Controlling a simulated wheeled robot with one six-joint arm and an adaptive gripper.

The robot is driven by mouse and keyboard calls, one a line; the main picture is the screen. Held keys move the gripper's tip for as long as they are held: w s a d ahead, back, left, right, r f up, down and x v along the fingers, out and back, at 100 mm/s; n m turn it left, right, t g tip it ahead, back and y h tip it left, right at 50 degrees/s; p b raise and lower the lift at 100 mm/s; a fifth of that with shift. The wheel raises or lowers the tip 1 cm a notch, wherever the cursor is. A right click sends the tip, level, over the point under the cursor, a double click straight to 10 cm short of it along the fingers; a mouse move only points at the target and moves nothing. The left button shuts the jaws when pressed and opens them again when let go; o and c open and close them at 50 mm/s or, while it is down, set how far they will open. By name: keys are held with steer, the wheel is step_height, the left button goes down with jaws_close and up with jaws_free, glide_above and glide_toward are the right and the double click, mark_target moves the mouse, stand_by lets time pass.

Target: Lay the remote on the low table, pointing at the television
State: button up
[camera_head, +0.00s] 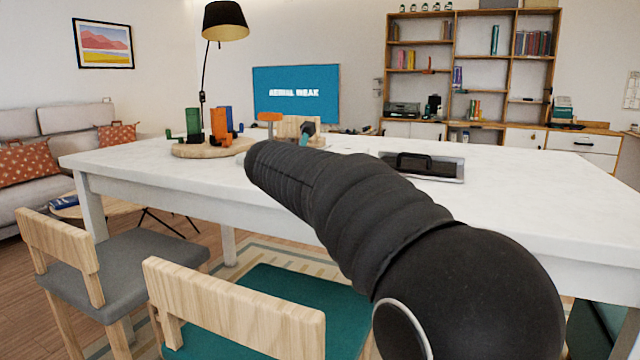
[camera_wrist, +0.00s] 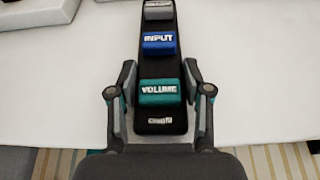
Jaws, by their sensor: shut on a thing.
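My gripper (camera_wrist: 159,92) is shut on a black remote (camera_wrist: 158,66) in the wrist view. The remote has a grey button, a blue INPUT button and a teal VOLUME button; its far end runs out of the top of the view. A white tabletop lies beneath it; I cannot tell whether they touch. In the head view my arm hides the gripper and remote. The television (camera_head: 296,106) stands beyond the white table, its screen blue with white lettering. A low wooden table (camera_head: 118,207) stands at left by the sofa, partly hidden by the white table and a chair.
The tall white table (camera_head: 520,195) fills the middle. On it are a round wooden board (camera_head: 190,150) with coloured objects and a dark-handled tray (camera_head: 440,172). Chairs (camera_head: 235,310) stand along the near side. A blue book (camera_head: 64,202) lies on the low table.

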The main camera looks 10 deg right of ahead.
steer(key=o, duration=1.2)
steer(key=shift+f, duration=0.1)
steer(key=shift+o, duration=0.2)
steer(key=shift+s+a+r, duration=0.15)
steer(key=shift+r, duration=0.15)
steer(key=v, duration=1.1)
steer(key=shift+s+a, duration=0.15)
steer(key=shift+s, duration=0.1)
steer(key=shift+r, duration=0.15)
